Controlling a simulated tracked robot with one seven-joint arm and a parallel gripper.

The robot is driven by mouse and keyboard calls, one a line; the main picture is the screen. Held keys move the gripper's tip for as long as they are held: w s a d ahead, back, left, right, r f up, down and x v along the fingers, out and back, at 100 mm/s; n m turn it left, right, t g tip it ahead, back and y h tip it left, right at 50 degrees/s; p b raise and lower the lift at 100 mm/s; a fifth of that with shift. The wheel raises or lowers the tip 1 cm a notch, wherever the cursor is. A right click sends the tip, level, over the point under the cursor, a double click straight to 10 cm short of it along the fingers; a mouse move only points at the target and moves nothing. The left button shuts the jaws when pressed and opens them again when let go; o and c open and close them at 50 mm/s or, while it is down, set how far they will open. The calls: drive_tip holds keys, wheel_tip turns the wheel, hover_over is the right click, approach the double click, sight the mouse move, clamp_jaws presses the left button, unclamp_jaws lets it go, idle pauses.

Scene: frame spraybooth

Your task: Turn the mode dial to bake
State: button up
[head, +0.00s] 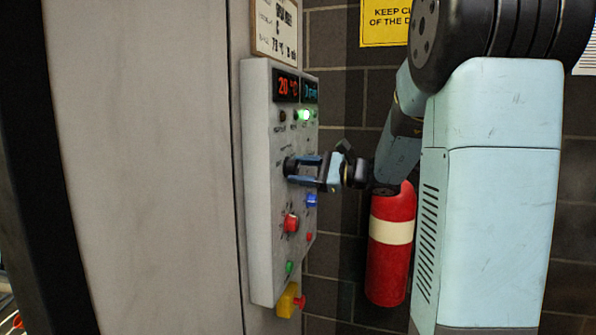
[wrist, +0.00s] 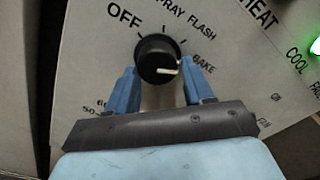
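The mode dial (wrist: 156,56) is a round black knob on the grey control panel (head: 262,215). Its white mark points right, toward the word BAKE (wrist: 204,64). OFF, a partly cut-off SPRAY, and FLASH are printed left of and above the dial. My gripper (wrist: 160,64) has its two blue fingers on opposite sides of the dial, close against its edges, and looks shut on it. In the head view the dial (head: 289,166) shows at the panel's left-middle, with the fingers reaching it from the right.
A red knob (head: 291,223), a blue button (head: 311,201) and a green button (head: 289,267) sit lower on the panel. A lit green lamp (head: 304,115) and displays are above. A red extinguisher (head: 390,245) hangs on the brick wall behind my arm.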

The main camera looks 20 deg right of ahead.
drive_tip(key=o, duration=0.3)
drive_tip(key=shift+a+r, duration=0.1)
drive_tip(key=shift+a, duration=0.05)
drive_tip(key=v, duration=1.4)
drive_tip(key=shift+w, duration=0.1)
drive_tip(key=shift+a, duration=0.1)
drive_tip(key=s+a+f+n+g+h, duration=0.1)
drive_tip(key=s+a+f+n+g, duration=0.3)
drive_tip(key=a, duration=0.4)
drive_tip(key=s+a+f+n+h, duration=0.1)
drive_tip(key=s+n+h, duration=0.3)
drive_tip(key=s, duration=0.1)
drive_tip(key=s+a+f+n+h, duration=0.1)
drive_tip(key=s+f+n+h, duration=0.1)
drive_tip(key=s+n+h, duration=0.2)
drive_tip(key=s+a+f+n+g+h, duration=0.1)
drive_tip(key=s+f+n+h, duration=0.1)
drive_tip(key=s+n+h, duration=0.2)
drive_tip(key=shift+s+a+f+n+h, duration=0.15)
drive_tip(key=shift+s+h, duration=0.2)
drive_tip(key=shift+s, duration=0.6)
drive_tip(key=shift+s+a+f+n+h, duration=0.1)
drive_tip(key=shift+s+a+n+h, duration=0.2)
drive_tip(key=shift+s, duration=0.65)
